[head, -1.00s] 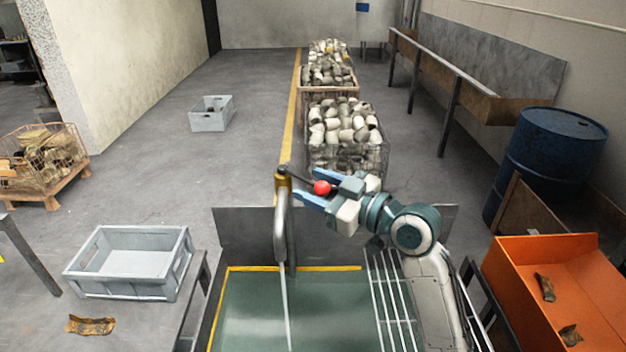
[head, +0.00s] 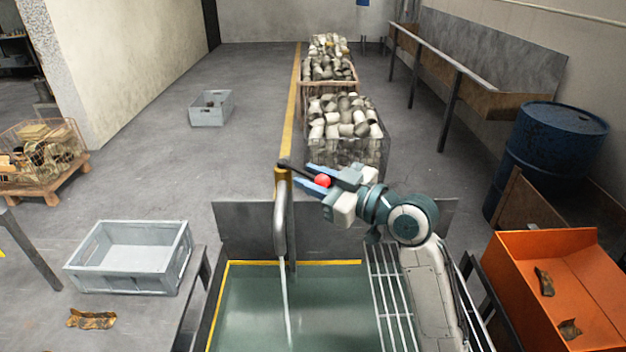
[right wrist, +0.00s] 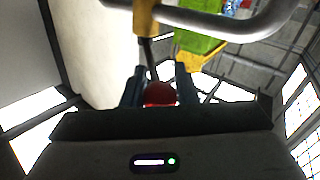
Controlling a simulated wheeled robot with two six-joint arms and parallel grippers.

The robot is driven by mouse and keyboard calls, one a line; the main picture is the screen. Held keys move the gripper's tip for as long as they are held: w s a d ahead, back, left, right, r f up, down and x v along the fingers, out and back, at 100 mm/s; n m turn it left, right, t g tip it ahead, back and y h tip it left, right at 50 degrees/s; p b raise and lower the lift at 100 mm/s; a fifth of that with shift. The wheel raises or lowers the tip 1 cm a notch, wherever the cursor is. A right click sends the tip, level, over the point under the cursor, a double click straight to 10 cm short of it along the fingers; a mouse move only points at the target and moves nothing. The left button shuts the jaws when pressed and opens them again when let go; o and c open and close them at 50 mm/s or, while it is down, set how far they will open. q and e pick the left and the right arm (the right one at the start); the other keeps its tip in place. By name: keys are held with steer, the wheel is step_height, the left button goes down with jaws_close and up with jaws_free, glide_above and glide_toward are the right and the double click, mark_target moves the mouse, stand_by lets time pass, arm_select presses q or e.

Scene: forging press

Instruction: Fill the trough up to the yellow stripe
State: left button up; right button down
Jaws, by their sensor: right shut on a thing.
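The trough (head: 246,232) is in the lower middle of the head view, holding greenish water (head: 253,300). Its yellow stripe (head: 300,262) shows along the far and left inner walls, with the water surface close below it. The tap (head: 281,220) stands at the far wall, and a thin water stream (head: 287,308) runs from its spout. My right gripper (head: 316,180) is shut on the red knob (head: 322,181) of the tap lever (head: 298,172). The knob also shows between the fingers in the right wrist view (right wrist: 160,94). My left gripper is not in view.
A metal rack (head: 390,300) lies over the trough's right side. A grey crate (head: 130,284) stands at the left, an orange bin (head: 545,245) and a blue barrel (head: 560,150) at the right. Baskets of metal parts (head: 345,150) stand beyond the trough.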

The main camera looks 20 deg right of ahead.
steer(key=d+n+g+y+b, duration=0.1)
steer(key=b, duration=0.1)
steer(key=w+d+n+g+y+b, duration=0.1)
steer(key=b, duration=0.2)
steer(key=w+f+n+g+y+b, duration=0.1)
steer(key=g+y+b, duration=0.1)
steer(key=b, duration=0.1)
steer(key=shift+d+n, duration=0.3)
steer(key=shift+d, duration=0.1)
arm_select(q)
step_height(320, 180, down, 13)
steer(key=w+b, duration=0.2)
steer(key=b, duration=0.3)
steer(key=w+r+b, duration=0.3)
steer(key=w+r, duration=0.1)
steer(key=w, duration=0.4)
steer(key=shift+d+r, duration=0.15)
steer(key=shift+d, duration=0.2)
arm_select(e)
steer(key=shift+w+d+r+n+g+y, duration=0.15)
steer(key=shift+w+d+n+g+y, duration=0.35)
steer(key=shift+n+g, duration=0.75)
steer(key=shift+w+d+r+n+g+y, duration=0.25)
steer(key=shift+w+n+g+y, duration=0.4)
steer(key=shift+g, duration=1.1)
steer(key=shift+w+d+r+n+g+y, duration=0.1)
steer(key=shift+w+d+n+g+y, duration=0.3)
steer(key=shift+w+n+g, duration=0.8)
steer(key=shift+s+g, duration=0.3)
steer(key=shift+s, duration=0.2)
